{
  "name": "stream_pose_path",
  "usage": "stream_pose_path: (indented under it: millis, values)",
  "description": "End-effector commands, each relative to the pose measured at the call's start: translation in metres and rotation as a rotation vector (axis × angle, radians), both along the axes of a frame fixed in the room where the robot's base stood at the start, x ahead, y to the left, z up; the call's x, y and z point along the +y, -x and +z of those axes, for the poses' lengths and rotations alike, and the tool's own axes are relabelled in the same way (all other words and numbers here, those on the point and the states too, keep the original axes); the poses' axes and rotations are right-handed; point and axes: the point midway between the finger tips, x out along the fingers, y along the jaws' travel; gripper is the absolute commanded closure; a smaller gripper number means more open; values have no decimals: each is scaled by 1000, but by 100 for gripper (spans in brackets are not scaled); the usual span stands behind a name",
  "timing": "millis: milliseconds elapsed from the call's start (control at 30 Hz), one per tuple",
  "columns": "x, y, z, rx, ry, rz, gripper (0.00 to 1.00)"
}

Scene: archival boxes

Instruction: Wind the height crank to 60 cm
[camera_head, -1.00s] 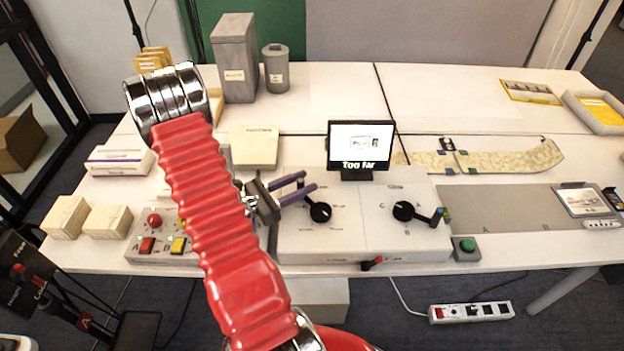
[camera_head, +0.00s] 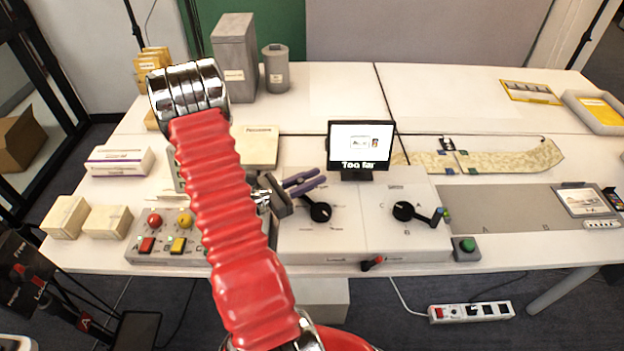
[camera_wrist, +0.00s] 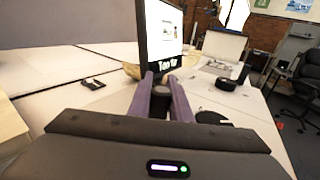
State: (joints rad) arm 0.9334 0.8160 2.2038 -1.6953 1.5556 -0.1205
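A black crank hub (camera_head: 320,212) sits on the left half of the white panel, with small marks around it that I cannot read. My gripper (camera_head: 321,175) reaches in from the left at the hub's upper left. In the wrist view, its purple fingers (camera_wrist: 161,77) lie on both sides of a dark upright crank handle (camera_wrist: 160,104), which fills the gap between them. I cannot read which crank is for height.
A small monitor (camera_head: 361,147) reading "Too far" stands close behind the fingers. A button box (camera_head: 190,258) lies left under my arm. A red-handled lever (camera_head: 372,262) is on the panel's front, and a green button (camera_head: 467,244) is to its right.

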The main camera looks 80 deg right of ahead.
Motion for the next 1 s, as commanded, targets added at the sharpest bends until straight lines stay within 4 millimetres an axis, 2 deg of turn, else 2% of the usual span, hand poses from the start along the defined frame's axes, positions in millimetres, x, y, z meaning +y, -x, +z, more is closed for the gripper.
stream_pose_path:
  millis: [233,367,1000]
  values:
    - [1,0,0,1,-1,-1,100]
    - [6,0,0,1,-1,0,100]
    - [-2,2,0,0,0,-57,100]
